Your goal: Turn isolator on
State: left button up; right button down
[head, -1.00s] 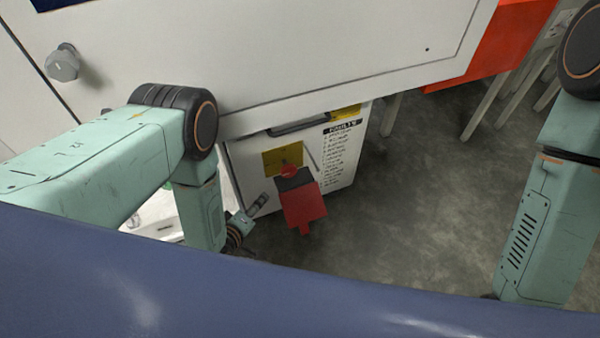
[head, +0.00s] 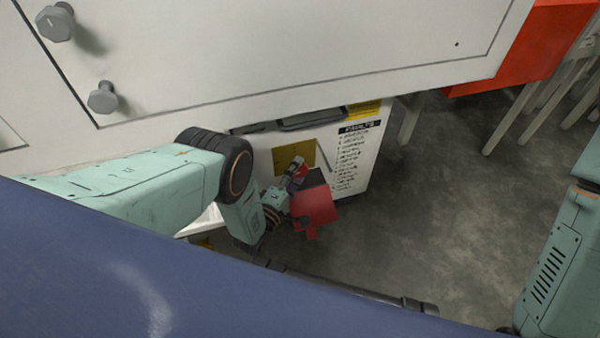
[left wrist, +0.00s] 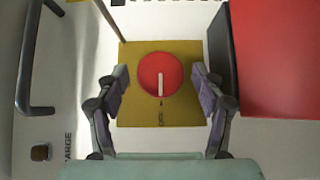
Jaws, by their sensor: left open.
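The isolator is a round red knob (left wrist: 160,75) with a white line on it, on a yellow plate (left wrist: 135,112) in the left wrist view. The white line points down toward small lettering on the plate. My left gripper (left wrist: 161,78) is open, with one finger on each side of the knob in this view; whether the fingers touch it I cannot tell. In the head view my left gripper (head: 295,168) is in front of the yellow plate (head: 283,160) and hides most of the knob. Only my right arm shows at the right edge; its gripper is out of view.
A red flap (head: 313,208) stands out just right of the knob; it also fills the right of the left wrist view (left wrist: 280,60). A dark handle (left wrist: 30,60) is at the left. A white overhanging panel (head: 300,50) is above.

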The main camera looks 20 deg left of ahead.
pick_arm(q)
jog(key=shift+w+d, duration=0.2)
jog(key=shift+w, duration=0.5)
jog(key=c, duration=1.1)
jog(key=shift+c, duration=0.2)
